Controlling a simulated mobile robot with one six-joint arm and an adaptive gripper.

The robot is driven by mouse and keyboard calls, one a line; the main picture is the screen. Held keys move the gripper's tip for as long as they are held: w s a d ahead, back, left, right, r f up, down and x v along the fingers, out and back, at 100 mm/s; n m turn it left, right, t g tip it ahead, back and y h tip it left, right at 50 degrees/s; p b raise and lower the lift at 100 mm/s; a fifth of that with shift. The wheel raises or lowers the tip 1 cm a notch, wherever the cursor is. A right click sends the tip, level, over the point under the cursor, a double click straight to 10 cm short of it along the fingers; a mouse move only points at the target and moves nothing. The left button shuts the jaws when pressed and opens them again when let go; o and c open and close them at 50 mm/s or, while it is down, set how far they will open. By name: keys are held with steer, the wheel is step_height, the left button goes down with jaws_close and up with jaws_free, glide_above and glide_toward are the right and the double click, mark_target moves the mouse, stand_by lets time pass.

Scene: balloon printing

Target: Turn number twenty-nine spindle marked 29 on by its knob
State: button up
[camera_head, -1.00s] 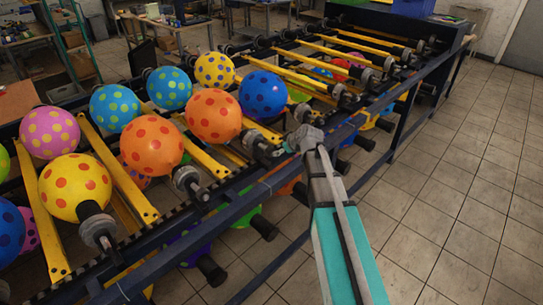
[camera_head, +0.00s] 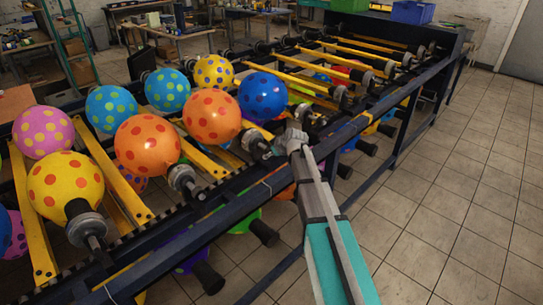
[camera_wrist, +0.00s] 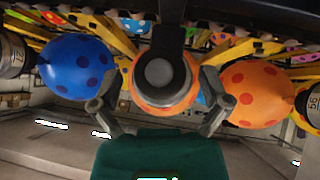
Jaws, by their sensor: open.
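No spindle marked 29 can be read in either view. My gripper (camera_head: 292,141) is beside the near rail of the balloon rack in the head view. In the wrist view my gripper (camera_wrist: 157,97) is open, with one finger on each side of a round grey knob (camera_wrist: 158,73). An orange round shape (camera_wrist: 162,100) shows behind this knob. I cannot tell whether the fingers touch the knob, and its number is not visible. A spindle at the right edge of the wrist view is marked 56 (camera_wrist: 313,104).
A blue spotted balloon (camera_wrist: 76,66) and an orange spotted balloon (camera_wrist: 256,94) flank the knob. The dark rail (camera_head: 215,226) runs diagonally along the rack, with several spindles and yellow bars. The tiled floor (camera_head: 440,200) on the right is clear.

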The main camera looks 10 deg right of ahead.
steer(key=shift+w+f, duration=0.15)
steer(key=shift+f, duration=0.05)
steer(key=shift+a, duration=0.1)
steer(key=c, duration=1.1)
steer(key=shift+c, duration=0.2)
